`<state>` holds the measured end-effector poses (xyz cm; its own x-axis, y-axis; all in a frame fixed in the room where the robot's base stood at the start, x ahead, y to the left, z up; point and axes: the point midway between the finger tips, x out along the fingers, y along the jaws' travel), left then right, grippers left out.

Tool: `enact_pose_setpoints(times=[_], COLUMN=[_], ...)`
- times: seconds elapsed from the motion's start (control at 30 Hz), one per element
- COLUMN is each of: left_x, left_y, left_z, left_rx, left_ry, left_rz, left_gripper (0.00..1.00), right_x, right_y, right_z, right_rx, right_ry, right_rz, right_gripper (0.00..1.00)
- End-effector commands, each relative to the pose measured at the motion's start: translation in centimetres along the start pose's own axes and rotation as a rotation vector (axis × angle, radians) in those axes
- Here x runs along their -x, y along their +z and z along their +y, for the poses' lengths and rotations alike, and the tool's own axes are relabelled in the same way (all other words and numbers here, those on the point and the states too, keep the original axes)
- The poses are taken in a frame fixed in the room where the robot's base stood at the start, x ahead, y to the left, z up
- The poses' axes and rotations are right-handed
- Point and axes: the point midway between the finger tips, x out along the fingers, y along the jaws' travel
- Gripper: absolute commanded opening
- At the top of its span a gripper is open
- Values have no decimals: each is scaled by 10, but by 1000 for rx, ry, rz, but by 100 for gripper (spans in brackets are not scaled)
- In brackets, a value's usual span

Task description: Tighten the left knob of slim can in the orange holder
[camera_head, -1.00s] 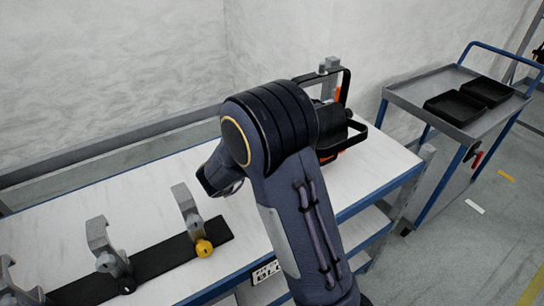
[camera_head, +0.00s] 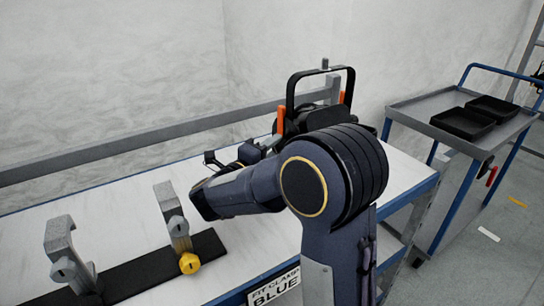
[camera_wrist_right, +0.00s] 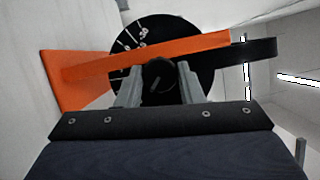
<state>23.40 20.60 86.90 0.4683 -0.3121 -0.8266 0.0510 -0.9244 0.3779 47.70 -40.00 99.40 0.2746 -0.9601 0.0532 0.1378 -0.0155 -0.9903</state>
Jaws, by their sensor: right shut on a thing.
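The slim can (camera_head: 298,118) is black and stands at the back right of the bench, with a black yoke above it. Orange uprights of its holder (camera_head: 281,120) show beside it; my right arm hides its lower part. In the right wrist view the orange holder (camera_wrist_right: 75,82) crosses in front of a black disc with white marks (camera_wrist_right: 130,35). A dark round knob (camera_wrist_right: 158,76) sits before the disc. My right gripper (camera_wrist_right: 160,80) is shut on this knob, one grey finger on each side. The left gripper is out of view.
A grey rail runs along the back. A trolley (camera_head: 425,113) with black trays stands at the right.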

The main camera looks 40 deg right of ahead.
Motion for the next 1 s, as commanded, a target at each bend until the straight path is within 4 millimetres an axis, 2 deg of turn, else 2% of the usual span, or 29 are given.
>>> enact_pose_setpoints(times=[0.43, 0.47, 0.6, 0.87, 1.0], left_x=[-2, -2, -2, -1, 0], left_y=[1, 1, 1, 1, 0], left_z=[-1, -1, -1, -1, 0], left_rx=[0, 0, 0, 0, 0], left_ry=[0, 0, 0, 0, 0], left_rz=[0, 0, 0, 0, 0], left_gripper=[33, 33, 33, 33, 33], right_x=[1, 0, 0, 0, 0], right_y=[0, 0, 0, 0, 1], right_z=[1, 1, 1, 0, -9], right_rx=[-6, -6, -6, -6, -8], right_ry=[0, 1, 0, -1, -1], right_rz=[1, 1, 1, 1, 0], right_gripper=[11, 38, 56, 56, 56])
